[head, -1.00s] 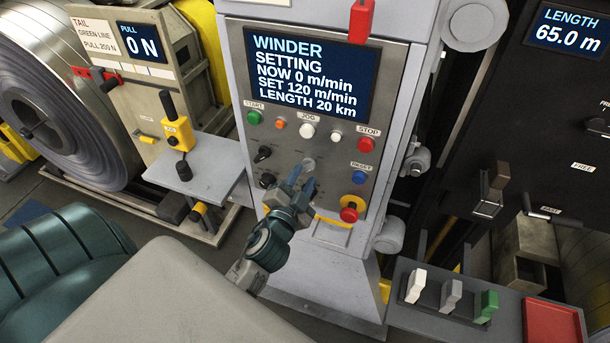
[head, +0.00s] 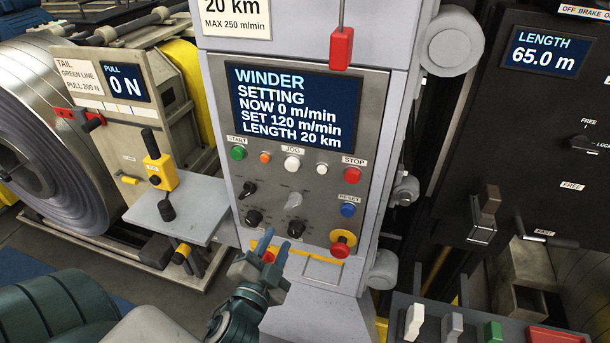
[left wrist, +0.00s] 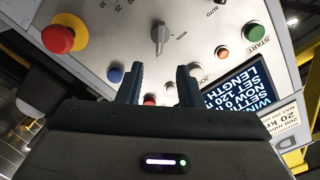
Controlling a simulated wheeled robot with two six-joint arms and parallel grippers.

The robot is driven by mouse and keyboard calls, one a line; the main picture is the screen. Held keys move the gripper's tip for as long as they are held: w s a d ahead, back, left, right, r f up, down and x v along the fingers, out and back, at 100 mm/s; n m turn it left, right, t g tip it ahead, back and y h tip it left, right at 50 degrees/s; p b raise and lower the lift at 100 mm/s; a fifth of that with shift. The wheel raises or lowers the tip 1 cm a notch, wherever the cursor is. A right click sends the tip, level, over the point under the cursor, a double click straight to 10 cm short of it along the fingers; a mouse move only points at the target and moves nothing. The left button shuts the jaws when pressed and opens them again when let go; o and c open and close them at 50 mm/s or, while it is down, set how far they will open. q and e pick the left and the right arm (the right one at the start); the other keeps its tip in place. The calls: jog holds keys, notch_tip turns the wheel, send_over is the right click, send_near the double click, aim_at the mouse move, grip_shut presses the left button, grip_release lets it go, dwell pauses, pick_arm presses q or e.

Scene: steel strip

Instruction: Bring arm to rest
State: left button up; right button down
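My left gripper (head: 271,246) is in front of the lower part of the winder's control panel (head: 317,225), below its knobs. Its two blue-grey fingers are apart, with nothing between them. In the left wrist view the fingers (left wrist: 160,85) are also spread and empty, with the panel face beyond them. The panel has a screen (head: 298,108) reading SETTING, NOW 0 m/min, SET 120 m/min, LENGTH 20 km. My right gripper is not in view.
A red mushroom button (head: 341,246) is close right of the gripper. A grey shelf (head: 205,213) with a yellow-and-black lever stands to the left. At the lower right, a console carries white (head: 414,321), grey and green levers. A red pendant (head: 341,48) hangs above the screen.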

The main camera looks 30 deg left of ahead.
pick_arm(q)
jog(key=s+f+n+g+h+b, duration=0.2)
jog(key=f+g, duration=0.6)
jog(key=f, duration=3.2)
jog(key=s+f+n+g+h, duration=0.1)
jog(key=s+f+g, duration=0.3)
jog(key=s+f, duration=1)
jog(key=s+a+f+n+g, duration=0.3)
jog(key=s+f, duration=0.9)
jog(key=s, duration=0.4)
jog(key=shift+f+g, duration=0.3)
jog(key=shift+g, duration=0.4)
